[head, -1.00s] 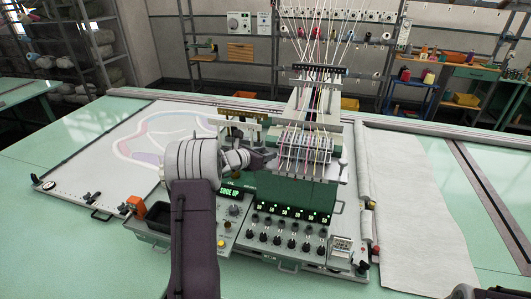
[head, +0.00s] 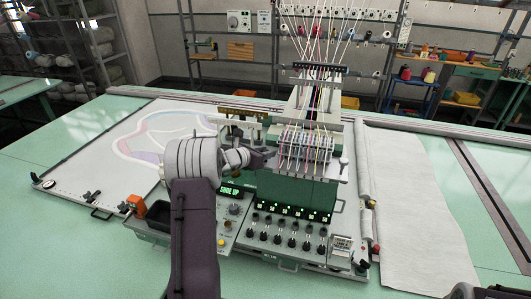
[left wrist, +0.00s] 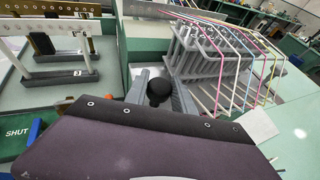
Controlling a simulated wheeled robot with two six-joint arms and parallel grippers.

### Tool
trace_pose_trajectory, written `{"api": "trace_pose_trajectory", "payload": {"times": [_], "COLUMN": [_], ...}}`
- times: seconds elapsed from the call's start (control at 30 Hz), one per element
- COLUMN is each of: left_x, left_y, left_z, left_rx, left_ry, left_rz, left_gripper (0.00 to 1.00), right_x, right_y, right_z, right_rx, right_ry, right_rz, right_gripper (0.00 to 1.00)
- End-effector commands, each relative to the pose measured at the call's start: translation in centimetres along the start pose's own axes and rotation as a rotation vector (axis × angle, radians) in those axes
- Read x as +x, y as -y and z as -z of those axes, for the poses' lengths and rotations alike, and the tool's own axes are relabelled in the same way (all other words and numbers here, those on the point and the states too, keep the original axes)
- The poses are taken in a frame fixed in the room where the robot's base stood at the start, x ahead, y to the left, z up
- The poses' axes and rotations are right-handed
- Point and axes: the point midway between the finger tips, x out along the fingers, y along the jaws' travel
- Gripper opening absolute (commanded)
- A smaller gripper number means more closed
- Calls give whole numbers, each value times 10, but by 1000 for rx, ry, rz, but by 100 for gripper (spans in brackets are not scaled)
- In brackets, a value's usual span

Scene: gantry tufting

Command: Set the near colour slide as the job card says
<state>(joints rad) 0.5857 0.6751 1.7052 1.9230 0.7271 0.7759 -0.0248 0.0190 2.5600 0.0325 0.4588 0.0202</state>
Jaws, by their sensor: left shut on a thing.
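My left gripper (head: 264,158) is at the left side of the green tufting head (head: 297,188), beside its row of threaded guides (head: 305,143). In the left wrist view my left gripper (left wrist: 160,92) is shut on a round black knob (left wrist: 158,89), with a finger on each side. The part below the knob is hidden by my wrist, so I cannot tell fully what it joins. The console display (head: 231,191) is lit green, its text too small to read. A small printed card (head: 341,243) sits at the console's right end.
White peg bars (left wrist: 45,65) on posts, one marked 3, stand left of my gripper. Coloured threads (left wrist: 235,60) run down close on its right. Dials (head: 290,240) line the console's front. A cloth frame (head: 110,150) lies left, a pale fabric sheet (head: 415,200) right.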

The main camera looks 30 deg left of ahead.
Motion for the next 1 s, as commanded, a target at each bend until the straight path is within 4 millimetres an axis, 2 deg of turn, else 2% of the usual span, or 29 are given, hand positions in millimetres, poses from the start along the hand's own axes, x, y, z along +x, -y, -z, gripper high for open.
{"api": "trace_pose_trajectory", "payload": {"times": [0.67,1.0], "left_x": [0,-19], "left_y": [0,-52], "left_z": [1,8], "left_rx": [0,-2], "left_ry": [-1,0], "left_rz": [0,-3], "left_gripper": [0,0], "right_x": [0,-1], "right_y": [0,0], "right_z": [0,0], "right_rx": [0,0], "right_ry": [0,0], "right_rz": [0,0], "right_gripper": [53,53]}}
